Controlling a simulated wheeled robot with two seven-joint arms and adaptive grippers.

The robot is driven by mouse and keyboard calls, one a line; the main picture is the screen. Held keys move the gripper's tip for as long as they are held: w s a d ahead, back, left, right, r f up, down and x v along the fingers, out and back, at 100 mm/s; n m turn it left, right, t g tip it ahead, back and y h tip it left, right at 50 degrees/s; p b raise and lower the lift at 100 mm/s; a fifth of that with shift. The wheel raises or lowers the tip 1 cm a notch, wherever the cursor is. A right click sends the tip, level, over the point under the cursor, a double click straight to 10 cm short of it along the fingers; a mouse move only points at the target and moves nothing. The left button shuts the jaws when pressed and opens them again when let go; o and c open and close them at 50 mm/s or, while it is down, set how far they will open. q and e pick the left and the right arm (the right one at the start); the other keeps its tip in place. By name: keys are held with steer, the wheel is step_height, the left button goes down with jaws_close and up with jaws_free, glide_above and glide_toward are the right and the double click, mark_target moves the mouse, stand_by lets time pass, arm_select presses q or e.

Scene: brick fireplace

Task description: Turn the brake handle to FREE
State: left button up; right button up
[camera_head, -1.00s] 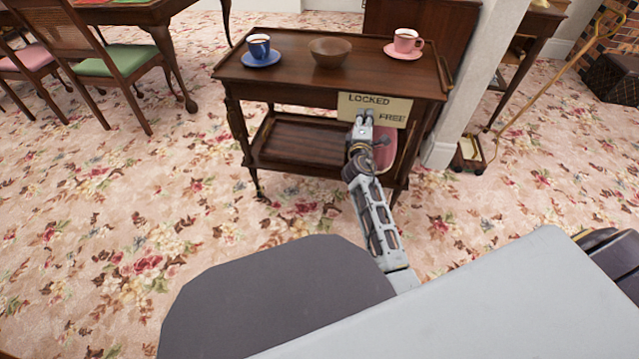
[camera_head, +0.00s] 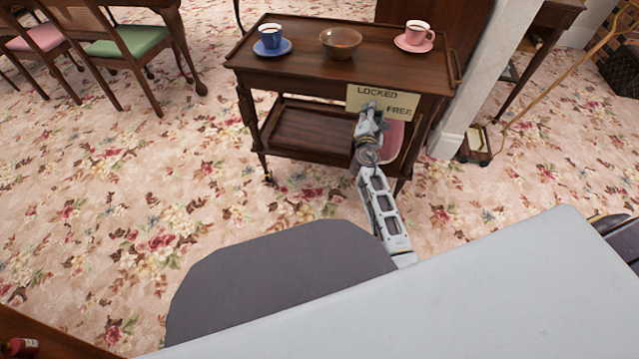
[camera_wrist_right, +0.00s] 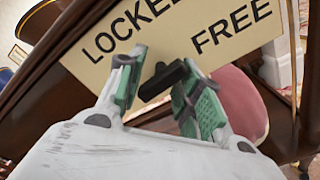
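The black brake handle (camera_wrist_right: 164,80) shows in the right wrist view in front of the sign (camera_wrist_right: 190,32), its bar running roughly along the slant of the lettering. The cream sign (camera_head: 357,99) with LOCKED at upper left and FREE at lower right is on the front of the dark wooden trolley (camera_head: 300,72). My right gripper (camera_wrist_right: 160,88) has its green-padded fingers apart, with the handle between and just beyond the tips; I cannot tell if they touch it. In the head view my right gripper (camera_head: 371,110) hides the handle. My left gripper is not in view.
On the trolley top stand a blue cup (camera_head: 270,37) on a saucer, a brown bowl (camera_head: 340,42) and a pink cup (camera_head: 417,32) on a saucer. A white pillar (camera_head: 468,80) stands close right.

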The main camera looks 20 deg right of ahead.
steer(key=n+p, duration=0.2)
steer(key=n, duration=0.1)
steer(key=p+v, duration=0.1)
steer(key=v, duration=1.3)
steer(key=s+a+f+m+g+y+p, duration=0.1)
steer(key=a+f+m+g+y+p, duration=0.1)
steer(key=a+f+m+y, duration=1)
steer(key=shift+s+a+f+m+p, duration=0.25)
steer(key=shift+a+f+m+p, duration=0.55)
steer(key=shift+a+m, duration=2.2)
stand_by(1.0)
steer(key=shift+d+f+m, duration=0.1)
steer(key=shift+d+m, duration=1.05)
steer(key=shift+m, duration=0.05)
